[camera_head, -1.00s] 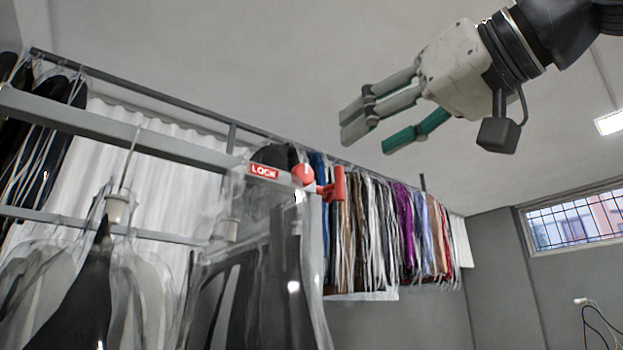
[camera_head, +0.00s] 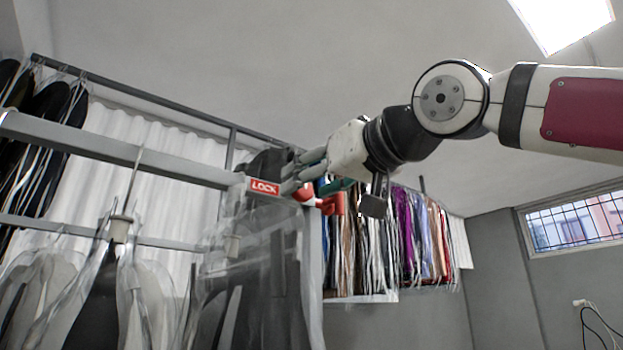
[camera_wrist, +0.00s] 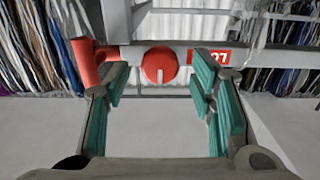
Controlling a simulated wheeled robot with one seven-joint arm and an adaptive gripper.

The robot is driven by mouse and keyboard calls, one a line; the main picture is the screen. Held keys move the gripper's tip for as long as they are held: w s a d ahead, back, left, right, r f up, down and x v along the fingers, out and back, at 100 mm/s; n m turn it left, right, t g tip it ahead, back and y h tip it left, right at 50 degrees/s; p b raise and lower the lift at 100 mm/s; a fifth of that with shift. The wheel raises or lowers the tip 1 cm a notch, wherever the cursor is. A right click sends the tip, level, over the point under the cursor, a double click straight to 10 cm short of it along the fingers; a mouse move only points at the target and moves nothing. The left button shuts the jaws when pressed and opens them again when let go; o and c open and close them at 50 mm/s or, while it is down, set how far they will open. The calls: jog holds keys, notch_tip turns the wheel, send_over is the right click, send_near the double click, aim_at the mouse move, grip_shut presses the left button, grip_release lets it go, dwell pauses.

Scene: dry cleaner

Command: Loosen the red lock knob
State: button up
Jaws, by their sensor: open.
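The red lock knob (camera_wrist: 159,65) is round with a pale line on its face and sits on the grey rail, between my fingers as the wrist view shows it. In the head view it is partly hidden by my fingers, with red showing below them (camera_head: 304,194). My gripper (camera_wrist: 164,90) is open, with its green-padded fingers on either side of the knob's line of view; I cannot tell whether they touch it. In the head view my gripper (camera_head: 303,172) is at the rail's end, beside the red LOCK label (camera_head: 264,187).
A red end piece (camera_wrist: 88,62) stands beside the knob, close to one finger; it also shows in the head view (camera_head: 334,203). The grey rail (camera_head: 130,150) carries bagged garments (camera_head: 265,270). More clothes (camera_head: 375,240) hang behind. Open space lies right, below my arm.

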jog(key=shift+w+a, duration=0.15)
jog(key=shift+w, duration=0.05)
jog(key=c, duration=1.1)
